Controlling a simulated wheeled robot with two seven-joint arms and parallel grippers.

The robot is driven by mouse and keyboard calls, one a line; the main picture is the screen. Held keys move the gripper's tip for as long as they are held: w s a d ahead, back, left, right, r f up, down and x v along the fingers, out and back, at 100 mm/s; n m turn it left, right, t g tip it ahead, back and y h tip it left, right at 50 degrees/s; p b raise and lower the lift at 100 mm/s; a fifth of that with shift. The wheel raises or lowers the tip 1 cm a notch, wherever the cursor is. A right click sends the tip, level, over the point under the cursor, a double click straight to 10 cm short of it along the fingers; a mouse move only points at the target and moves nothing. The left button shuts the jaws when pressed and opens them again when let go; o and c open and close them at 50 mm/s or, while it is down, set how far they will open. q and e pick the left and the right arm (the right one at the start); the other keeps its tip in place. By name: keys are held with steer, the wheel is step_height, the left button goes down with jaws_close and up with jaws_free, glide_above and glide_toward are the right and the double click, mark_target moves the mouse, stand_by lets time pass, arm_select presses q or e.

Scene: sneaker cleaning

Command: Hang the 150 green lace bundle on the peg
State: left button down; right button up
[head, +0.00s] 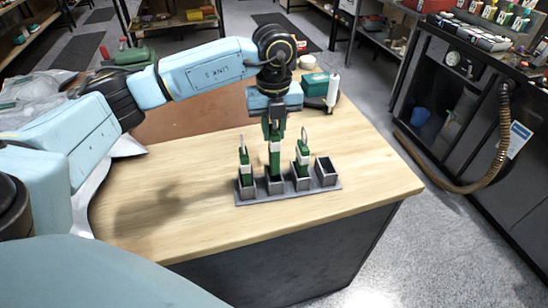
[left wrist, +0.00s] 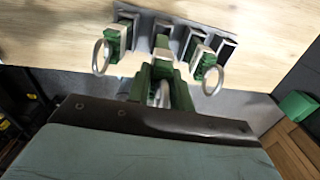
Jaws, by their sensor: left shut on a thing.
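Several-slot grey rack (head: 290,191) stands on the wooden table and holds green lace bundles with white bands and metal rings. My left gripper (head: 274,128) points down and is shut on the middle green bundle (head: 275,160). Its lower end is at the second slot from the left; I cannot tell how deep it sits. The left bundle (head: 245,168) and right bundle (head: 302,157) stand on either side. In the left wrist view the gripper (left wrist: 161,92) covers part of the held bundle. No 150 mark is readable, and I make out no peg. My right gripper is not in view.
The rack's rightmost slot (head: 326,171) is empty. A dark green box (head: 315,84) and a white bottle (head: 333,92) stand behind at the table's back. Bare table (head: 370,170) lies right of the rack. A black cabinet with a hose (head: 455,188) stands beyond.

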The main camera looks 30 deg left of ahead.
mark_target(274, 148)
arm_select(q)
step_height(274, 148, down, 5)
steer(key=shift+f+p, duration=0.15)
steer(key=shift+p, duration=0.25)
steer(key=shift+f, duration=0.25)
steer(key=shift+f, duration=0.2)
steer(key=c, duration=1.2)
jaws_free()
steer(key=shift+c, duration=0.2)
steer(key=shift+r, duration=0.1)
steer(key=r, duration=0.4)
steer(key=r+b, duration=0.1)
steer(key=r, duration=0.8)
steer(key=shift+w+d+r+b, duration=0.1)
steer(key=shift+w+d+b, duration=0.05)
steer(key=shift+d+b, duration=0.25)
